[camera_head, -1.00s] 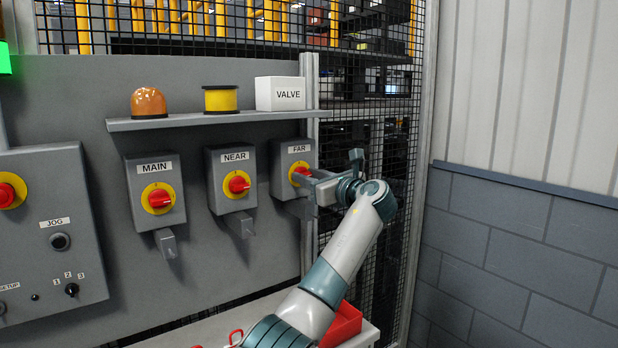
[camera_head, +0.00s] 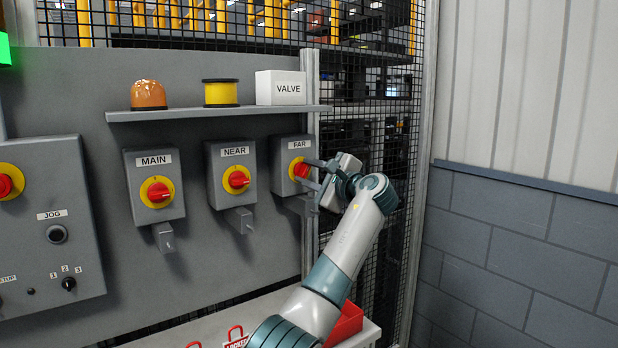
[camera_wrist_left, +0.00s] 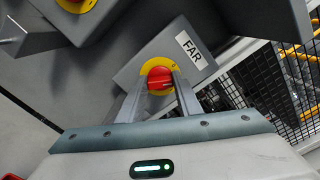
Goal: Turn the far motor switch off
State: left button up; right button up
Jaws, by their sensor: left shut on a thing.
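The far motor switch is a grey box (camera_head: 283,150) labelled FAR, with a red knob (camera_head: 300,170) on a yellow disc. My left gripper (camera_head: 309,173) is at the knob, with its fingers on opposite sides of it and shut on it. In the left wrist view the red knob (camera_wrist_left: 160,78) sits between the two finger ends (camera_wrist_left: 161,82), and the FAR label (camera_wrist_left: 190,47) is beside it. The fingers partly cover the knob and disc, so I cannot tell the switch position for certain. My right gripper is not in view.
The NEAR switch (camera_head: 237,180) and MAIN switch (camera_head: 157,192) stand to the left. A shelf (camera_head: 220,112) above holds an orange lamp (camera_head: 148,95), a yellow spool (camera_head: 220,93) and a VALVE box (camera_head: 281,87). Mesh fencing (camera_head: 375,130) is to the right; a red bin (camera_head: 345,325) is below.

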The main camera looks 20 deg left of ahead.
pick_arm(q)
jog(key=n+b, duration=0.1)
jog(key=n, duration=0.2)
jog(key=shift+a+n, duration=0.1)
jog(key=shift+n, duration=0.2)
jog(key=shift+r+n+b, duration=0.1)
jog(key=shift+n+b, duration=0.65)
jog(key=shift+n, duration=0.65)
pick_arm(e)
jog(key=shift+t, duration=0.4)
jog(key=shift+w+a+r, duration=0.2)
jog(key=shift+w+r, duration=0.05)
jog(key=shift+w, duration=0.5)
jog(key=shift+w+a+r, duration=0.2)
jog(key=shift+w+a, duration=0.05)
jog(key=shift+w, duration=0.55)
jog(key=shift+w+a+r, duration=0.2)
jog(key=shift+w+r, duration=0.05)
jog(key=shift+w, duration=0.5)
pick_arm(q)
jog(key=o, duration=0.9)
jog(key=shift+c, duration=0.2)
jog(key=shift+o, duration=0.9)
jog(key=shift+a, duration=0.1)
jog(key=shift+f, duration=0.2)
